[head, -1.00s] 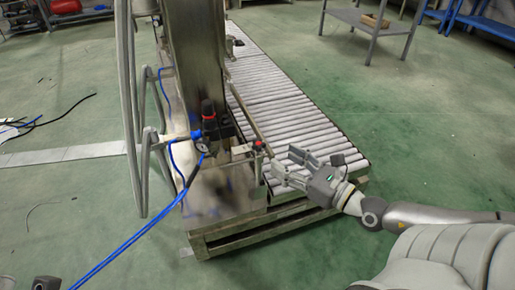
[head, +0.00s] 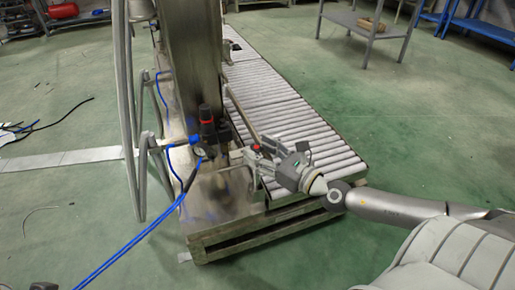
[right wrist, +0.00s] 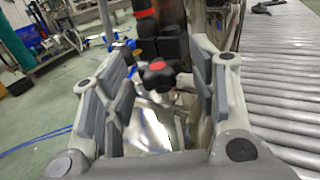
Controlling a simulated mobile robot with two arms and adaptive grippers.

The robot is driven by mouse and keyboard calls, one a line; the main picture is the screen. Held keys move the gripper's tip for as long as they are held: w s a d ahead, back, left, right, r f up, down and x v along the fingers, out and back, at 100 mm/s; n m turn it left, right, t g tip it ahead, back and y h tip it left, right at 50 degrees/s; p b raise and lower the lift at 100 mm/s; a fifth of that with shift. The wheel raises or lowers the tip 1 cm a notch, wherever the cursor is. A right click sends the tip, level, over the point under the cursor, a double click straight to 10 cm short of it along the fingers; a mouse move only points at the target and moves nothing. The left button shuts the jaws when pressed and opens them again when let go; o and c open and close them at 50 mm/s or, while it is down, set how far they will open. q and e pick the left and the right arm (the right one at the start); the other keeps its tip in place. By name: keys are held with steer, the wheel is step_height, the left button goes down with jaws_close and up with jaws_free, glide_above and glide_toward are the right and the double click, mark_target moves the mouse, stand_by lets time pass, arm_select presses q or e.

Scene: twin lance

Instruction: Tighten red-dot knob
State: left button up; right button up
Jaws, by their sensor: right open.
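The red-dot knob (right wrist: 158,74) is a dark lobed knob with a red centre. In the right wrist view it lies between my two spread fingers, with a visible gap on each side. In the head view the knob (head: 256,147) shows as a small red spot at the near end of the conveyor's side rail. My right gripper (head: 261,164) is open and empty, with its fingers around the knob's place. The same gripper (right wrist: 158,62) frames the knob in the wrist view. Whether a finger touches it, I cannot tell. My left gripper is not seen.
A steel column (head: 193,60) with a black and red regulator (head: 207,120) stands just left of the knob. A blue hose (head: 135,238) runs from there across the floor. The roller conveyor (head: 275,100) lies behind my right gripper.

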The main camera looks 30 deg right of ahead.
steer(key=shift+w+a, duration=0.15)
steer(key=shift+w, duration=0.4)
steer(key=shift+c, duration=0.2)
steer(key=c, duration=1)
